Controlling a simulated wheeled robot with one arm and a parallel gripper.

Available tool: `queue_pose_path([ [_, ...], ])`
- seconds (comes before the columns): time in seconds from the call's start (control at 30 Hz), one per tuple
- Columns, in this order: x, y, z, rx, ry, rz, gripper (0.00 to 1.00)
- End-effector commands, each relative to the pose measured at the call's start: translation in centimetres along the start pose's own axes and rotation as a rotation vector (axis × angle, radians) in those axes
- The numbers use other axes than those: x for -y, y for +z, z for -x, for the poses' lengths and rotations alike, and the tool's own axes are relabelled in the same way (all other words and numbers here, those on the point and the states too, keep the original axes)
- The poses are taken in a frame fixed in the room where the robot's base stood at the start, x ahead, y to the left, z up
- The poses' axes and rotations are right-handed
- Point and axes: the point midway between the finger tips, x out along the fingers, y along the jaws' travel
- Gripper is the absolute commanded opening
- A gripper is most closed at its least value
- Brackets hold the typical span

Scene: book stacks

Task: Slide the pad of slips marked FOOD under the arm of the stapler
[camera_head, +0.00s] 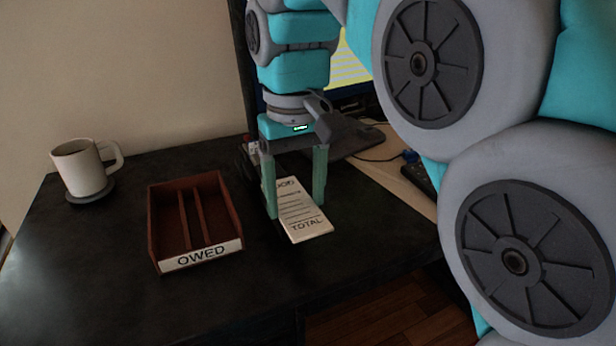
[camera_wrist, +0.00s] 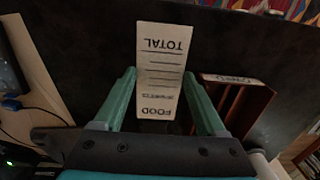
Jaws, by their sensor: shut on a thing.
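The pad of slips marked FOOD (camera_head: 298,214) is a white, narrow pad with printed lines and TOTAL at its near end. My gripper (camera_head: 296,208) is shut on its long sides, one green finger on each side, low over the dark desk. In the wrist view the pad (camera_wrist: 163,70) lies between my two fingertips (camera_wrist: 160,76), and FOOD reads upside down at the end closest to my palm. I cannot clearly make out the stapler; a dark thing (camera_head: 244,160) shows partly behind my gripper, and I cannot tell if it is the stapler.
A red-brown divided tray marked OWED (camera_head: 152,235) stands just left of the pad. A white mug (camera_head: 80,168) sits on a dark coaster (camera_head: 92,195) at far left. A monitor (camera_head: 350,68) and cable (camera_head: 380,158) are behind right. The desk's front is clear.

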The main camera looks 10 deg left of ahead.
Motion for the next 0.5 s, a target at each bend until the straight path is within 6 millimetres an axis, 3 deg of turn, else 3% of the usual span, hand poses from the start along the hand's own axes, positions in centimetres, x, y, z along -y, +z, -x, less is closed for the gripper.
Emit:
queue_pose_path([
  [0.5,0.5,-0.5,-3.0,0.001,0.0,0.004,0.22],
])
